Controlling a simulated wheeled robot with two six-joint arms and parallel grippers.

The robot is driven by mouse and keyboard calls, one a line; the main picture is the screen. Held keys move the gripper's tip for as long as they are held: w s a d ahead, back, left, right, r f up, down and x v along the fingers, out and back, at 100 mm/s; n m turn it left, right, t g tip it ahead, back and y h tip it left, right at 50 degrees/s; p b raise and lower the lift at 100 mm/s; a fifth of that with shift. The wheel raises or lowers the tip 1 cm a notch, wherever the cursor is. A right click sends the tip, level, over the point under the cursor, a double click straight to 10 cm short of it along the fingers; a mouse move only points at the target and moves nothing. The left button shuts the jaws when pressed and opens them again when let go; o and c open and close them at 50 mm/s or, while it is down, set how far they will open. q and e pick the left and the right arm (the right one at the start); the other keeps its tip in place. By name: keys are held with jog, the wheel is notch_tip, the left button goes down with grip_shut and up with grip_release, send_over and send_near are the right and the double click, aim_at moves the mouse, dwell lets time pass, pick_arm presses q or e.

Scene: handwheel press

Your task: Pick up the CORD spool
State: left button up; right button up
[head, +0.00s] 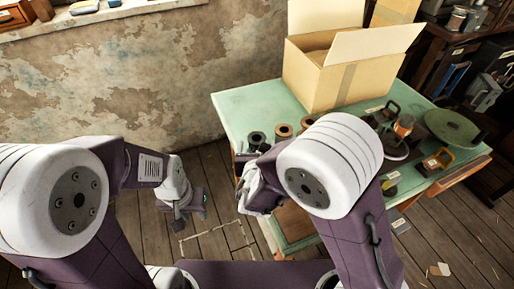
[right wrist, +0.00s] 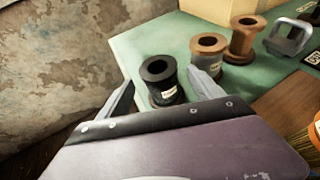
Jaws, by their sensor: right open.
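Three spools stand upright in a row on the green table. They are a black one (right wrist: 160,88), one with a brown top and greyish winding (right wrist: 207,64) and a brown one (right wrist: 246,38). The black one (head: 257,138) is nearest the table's left edge in the head view. The spool labels are too small to read, so I cannot tell which is CORD. My right gripper (right wrist: 160,76) is open, with the black spool showing between its fingertips; contact is not visible. My left gripper (head: 188,210) hangs over the floor, left of the table; its jaw opening is unclear.
The green table (head: 245,103) carries an open cardboard box (head: 340,75) behind the spools. A press-like device (head: 400,130), a green round plate (head: 452,129) and a yellow-black item (head: 436,161) stand to the right. A peeling wall (head: 120,85) is behind.

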aim_at(257, 139)
jog(key=x, duration=0.7)
jog(key=shift+s+r, duration=0.1)
jog(key=shift+r, duration=0.05)
jog(key=c, duration=1.6)
